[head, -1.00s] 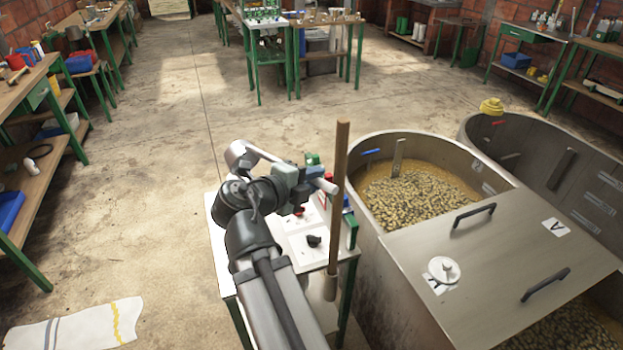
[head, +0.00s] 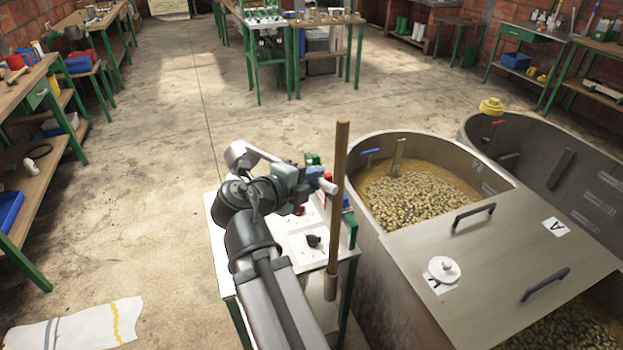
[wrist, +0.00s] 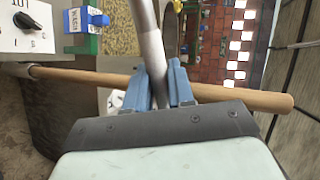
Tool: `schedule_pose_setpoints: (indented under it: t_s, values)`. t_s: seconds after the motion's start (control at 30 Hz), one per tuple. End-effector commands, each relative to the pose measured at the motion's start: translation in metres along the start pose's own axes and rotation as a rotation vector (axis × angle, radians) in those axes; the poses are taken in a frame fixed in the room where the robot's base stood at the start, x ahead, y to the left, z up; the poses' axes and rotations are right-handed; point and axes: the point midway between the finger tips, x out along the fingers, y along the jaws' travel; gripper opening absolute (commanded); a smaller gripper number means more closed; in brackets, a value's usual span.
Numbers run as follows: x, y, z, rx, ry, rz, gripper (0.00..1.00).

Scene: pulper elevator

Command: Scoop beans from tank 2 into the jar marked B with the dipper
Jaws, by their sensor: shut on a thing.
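My gripper (head: 322,185) is shut on a pale metal bar (wrist: 152,50) that sticks out across the dipper's wooden handle. The dipper (head: 338,190) hangs nearly upright beside the near tank's left wall, outside the tank. Its metal lower end (head: 329,287) is low by the small table's edge. In the wrist view the wooden handle (wrist: 240,97) runs across behind the blue fingers. The near tank (head: 370,225) holds beans (head: 415,195) in brownish liquid. A second tank (head: 520,135) stands behind it at right.
A metal cover (head: 480,260) with two black handles and a card marked A lies over the near tank's front. A white knobbed round thing (head: 443,269) sits on it. A small white table (head: 290,230) stands under my arm. Open floor lies left.

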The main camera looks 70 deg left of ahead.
Motion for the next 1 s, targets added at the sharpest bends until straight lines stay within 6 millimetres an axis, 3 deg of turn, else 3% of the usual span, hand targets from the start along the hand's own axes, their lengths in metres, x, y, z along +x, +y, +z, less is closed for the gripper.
schedule_pose_setpoints:
  t_s: [0.63, 1.0]
  values:
    - [-0.001, -0.001, 0.002, 0.033, -0.002, -0.007, 0.00]
    - [0.005, -0.003, 0.040, -0.158, 0.062, 0.023, 0.00]
